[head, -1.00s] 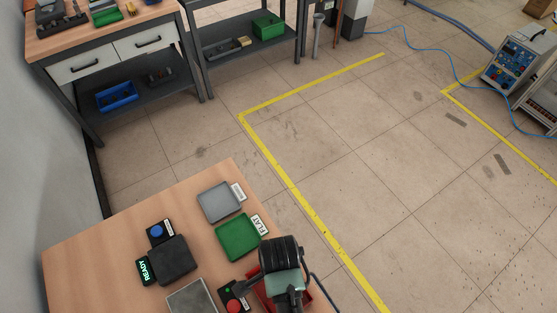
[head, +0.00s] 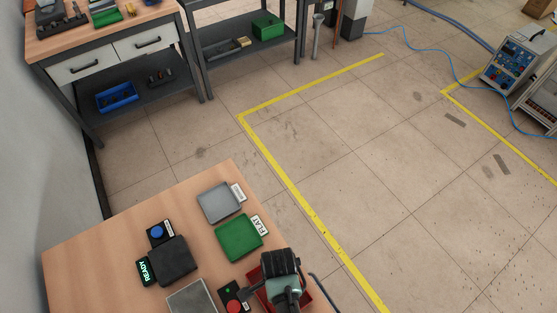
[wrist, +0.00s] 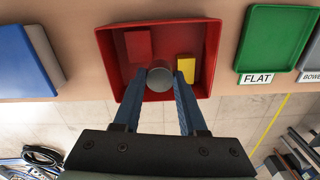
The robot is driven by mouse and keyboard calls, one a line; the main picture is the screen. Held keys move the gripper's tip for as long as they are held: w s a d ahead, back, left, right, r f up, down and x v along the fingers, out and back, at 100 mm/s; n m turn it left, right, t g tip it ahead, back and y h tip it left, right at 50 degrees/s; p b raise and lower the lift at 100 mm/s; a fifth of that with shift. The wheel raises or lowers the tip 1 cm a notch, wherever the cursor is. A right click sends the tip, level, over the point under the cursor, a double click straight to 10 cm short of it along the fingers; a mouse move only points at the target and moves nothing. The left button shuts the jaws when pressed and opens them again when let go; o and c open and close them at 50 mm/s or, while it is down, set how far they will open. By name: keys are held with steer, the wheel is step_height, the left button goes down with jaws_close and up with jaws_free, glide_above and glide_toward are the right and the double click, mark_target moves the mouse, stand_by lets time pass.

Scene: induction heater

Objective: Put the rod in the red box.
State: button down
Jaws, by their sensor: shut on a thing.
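In the wrist view the red box (wrist: 112,50) lies under my gripper (wrist: 159,88), with its open top facing the camera. The rod (wrist: 160,75) shows end-on as a grey round face between my blue fingers, which are shut on it. It appears over the inside of the box near its front wall; its height above the floor of the box is hard to tell. In the head view my wrist (head: 281,275) hides most of the red box (head: 307,296), and the rod is not visible there.
A red block (wrist: 138,46) and a yellow block (wrist: 186,69) are inside the box. A green FLAT tray (head: 239,237) and a grey tray (head: 219,202) lie beside it. A red button (head: 233,306) and a dark device (head: 172,260) stand on the wooden table (head: 100,245).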

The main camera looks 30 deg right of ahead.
steer(key=shift+f, duration=0.5)
steer(key=shift+c, duration=2.3)
jaws_free()
steer(key=shift+r+p, duration=0.3)
steer(key=shift+r, duration=0.45)
step_height(320, 180, up, 12)
steer(key=shift+b, duration=0.3)
steer(key=shift+f, duration=0.1)
